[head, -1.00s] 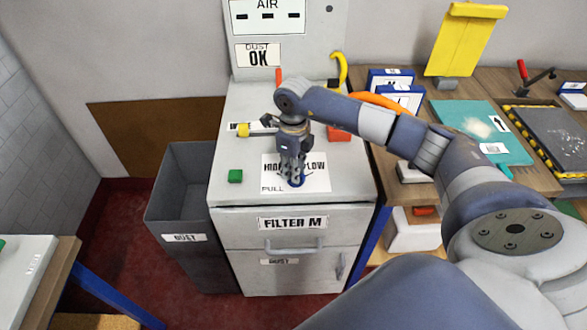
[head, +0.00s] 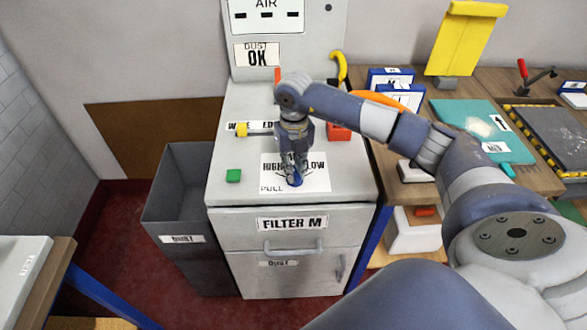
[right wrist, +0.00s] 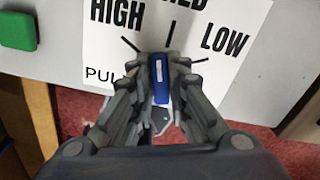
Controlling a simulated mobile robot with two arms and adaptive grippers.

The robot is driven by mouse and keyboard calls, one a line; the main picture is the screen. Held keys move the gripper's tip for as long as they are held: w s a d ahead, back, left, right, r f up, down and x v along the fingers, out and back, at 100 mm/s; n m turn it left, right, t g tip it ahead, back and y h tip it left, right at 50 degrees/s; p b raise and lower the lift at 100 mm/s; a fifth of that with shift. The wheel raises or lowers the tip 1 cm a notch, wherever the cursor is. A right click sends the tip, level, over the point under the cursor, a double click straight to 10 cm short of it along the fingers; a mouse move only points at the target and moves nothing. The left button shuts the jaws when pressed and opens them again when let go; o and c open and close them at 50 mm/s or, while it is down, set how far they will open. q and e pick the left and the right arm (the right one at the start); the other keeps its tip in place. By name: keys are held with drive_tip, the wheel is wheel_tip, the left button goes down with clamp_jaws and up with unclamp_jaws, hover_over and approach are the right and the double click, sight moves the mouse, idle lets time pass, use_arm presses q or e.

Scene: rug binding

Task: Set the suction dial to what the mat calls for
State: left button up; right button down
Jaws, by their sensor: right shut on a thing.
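My right gripper (head: 294,181) is shut on the blue suction dial (right wrist: 161,80) on top of the grey filter cabinet. The dial has a white mark and sits on a white card (right wrist: 100,45) with HIGH, a partly hidden middle word and LOW. In the right wrist view the mark points roughly up, near the middle tick; my fingers hide part of the dial. A teal mat (head: 465,118) lies on the bench at the right, with a pale dusty patch and an arrow label. Its small tag (head: 495,147) seems to read MED, but is hard to read. My left gripper is out of view.
A green block (head: 233,175) lies left of the card. A yellow-ended lever (head: 242,129) and a red block (head: 339,132) are behind it. A grey dust bin (head: 180,205) stands left of the cabinet. A dark mat (head: 548,135) lies far right.

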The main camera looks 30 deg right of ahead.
sight(295, 170)
drive_tip(key=shift+d+m, duration=0.1)
drive_tip(key=shift+m, duration=1.6)
drive_tip(key=shift+r, duration=0.1)
drive_tip(key=c, duration=1.6)
unclamp_jaws()
drive_tip(key=shift+o, duration=0.2)
wheel_tip(295, 170, up, 12)
